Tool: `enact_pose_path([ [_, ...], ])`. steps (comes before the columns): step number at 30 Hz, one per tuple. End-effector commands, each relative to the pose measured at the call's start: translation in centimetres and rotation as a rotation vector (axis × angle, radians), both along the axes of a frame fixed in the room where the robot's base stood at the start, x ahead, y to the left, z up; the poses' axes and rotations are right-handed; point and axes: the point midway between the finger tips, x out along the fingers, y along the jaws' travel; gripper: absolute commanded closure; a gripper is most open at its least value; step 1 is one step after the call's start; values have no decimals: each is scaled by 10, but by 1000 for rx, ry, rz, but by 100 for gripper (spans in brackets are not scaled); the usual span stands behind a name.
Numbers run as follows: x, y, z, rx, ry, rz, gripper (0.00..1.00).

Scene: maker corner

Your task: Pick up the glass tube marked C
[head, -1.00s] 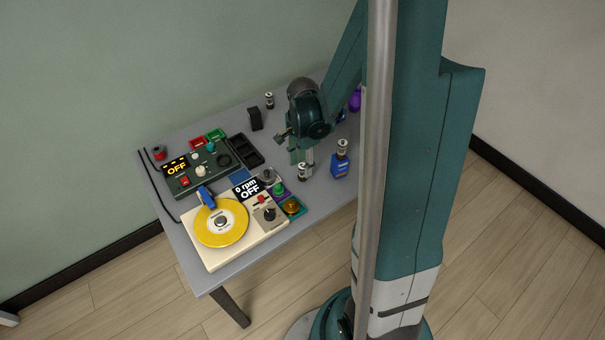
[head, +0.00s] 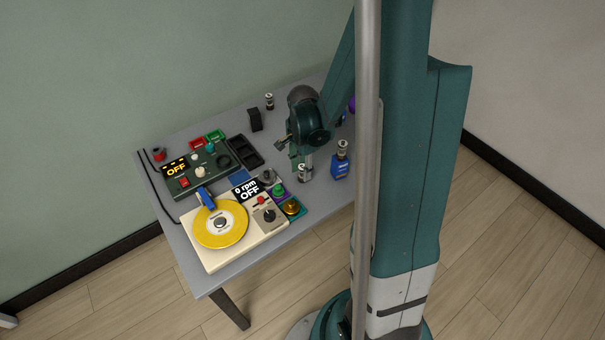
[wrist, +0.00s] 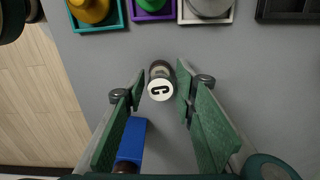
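The glass tube marked C (wrist: 160,85) stands upright on the grey table; its white top with a black C faces the camera in the wrist view. My gripper (wrist: 160,76) is open, with a green finger on each side of the tube and visible gaps between. The tube lies near the fingertips and is not gripped. In the head view a small tube (head: 302,173) stands just below my gripper (head: 302,160), whose fingers are partly hidden there.
A blue object (wrist: 132,138) stands close by the left finger; it also shows in the head view (head: 340,169). Colored trays (wrist: 152,16) and a black tray (wrist: 285,15) lie beyond the tube. A turntable (head: 220,225) sits at the front left.

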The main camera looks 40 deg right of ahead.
Motion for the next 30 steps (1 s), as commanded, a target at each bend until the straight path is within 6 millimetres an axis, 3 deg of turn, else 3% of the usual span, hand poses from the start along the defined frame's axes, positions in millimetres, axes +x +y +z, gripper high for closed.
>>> enact_pose_path([
  [1, 0, 0, 0, 0, 0, 0, 80],
  [4, 0, 0, 0, 0, 0, 0, 93],
  [19, 0, 0, 6, 0, 0, 0, 93],
  [30, 0, 0, 40, 0, 0, 0, 93],
])
